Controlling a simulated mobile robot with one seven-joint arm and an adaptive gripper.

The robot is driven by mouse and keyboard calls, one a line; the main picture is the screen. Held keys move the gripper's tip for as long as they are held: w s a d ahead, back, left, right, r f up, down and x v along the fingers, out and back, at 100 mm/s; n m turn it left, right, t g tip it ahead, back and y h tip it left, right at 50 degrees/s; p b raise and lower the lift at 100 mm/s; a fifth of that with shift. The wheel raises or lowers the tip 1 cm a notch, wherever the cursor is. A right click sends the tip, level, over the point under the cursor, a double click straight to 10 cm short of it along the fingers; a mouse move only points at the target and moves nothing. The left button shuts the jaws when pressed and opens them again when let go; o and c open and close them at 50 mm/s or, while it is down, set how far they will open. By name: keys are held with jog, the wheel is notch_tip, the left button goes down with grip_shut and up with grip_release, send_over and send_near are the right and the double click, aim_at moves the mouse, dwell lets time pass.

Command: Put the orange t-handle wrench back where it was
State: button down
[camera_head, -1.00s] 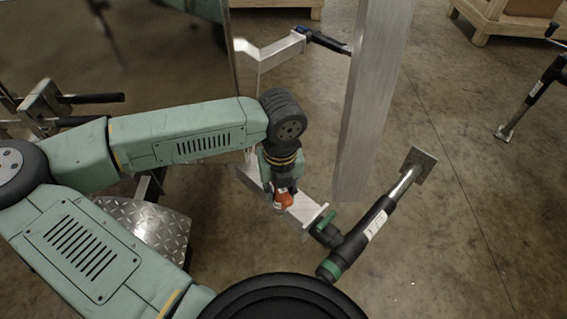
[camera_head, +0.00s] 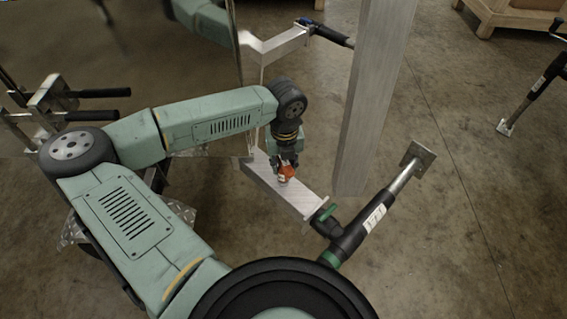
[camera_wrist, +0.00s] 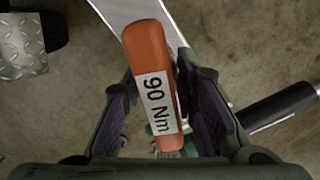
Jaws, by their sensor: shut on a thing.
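The orange t-handle wrench (camera_wrist: 152,60) is between the fingers of my gripper (camera_wrist: 162,92) in the wrist view. Its orange handle bears a white label reading "90 Nm". My gripper is shut on it. In the head view my gripper (camera_head: 286,163) points down, with the orange wrench (camera_head: 287,172) just under it, over the flat aluminium bar (camera_head: 272,190). I cannot tell whether the wrench touches the bar. The bar also shows behind the wrench in the wrist view (camera_wrist: 122,12). The wrench's lower shaft is hidden.
A black jack with a green collar (camera_head: 362,229) joins the bar's near end. An upright aluminium post (camera_head: 372,100) stands right of my gripper. A blue-ended jack (camera_head: 322,32) is at the back. Another jack (camera_head: 540,88) stands far right. Open concrete floor lies between.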

jog(key=shift+f, duration=0.15)
jog(key=c, duration=1.3)
grip_release()
jog(key=r, duration=1.2)
jog(key=shift+s+d+r+b, duration=0.1)
jog(key=shift+s+r+b, duration=0.15)
jog(key=shift+b, duration=0.15)
jog(key=shift+f, duration=0.1)
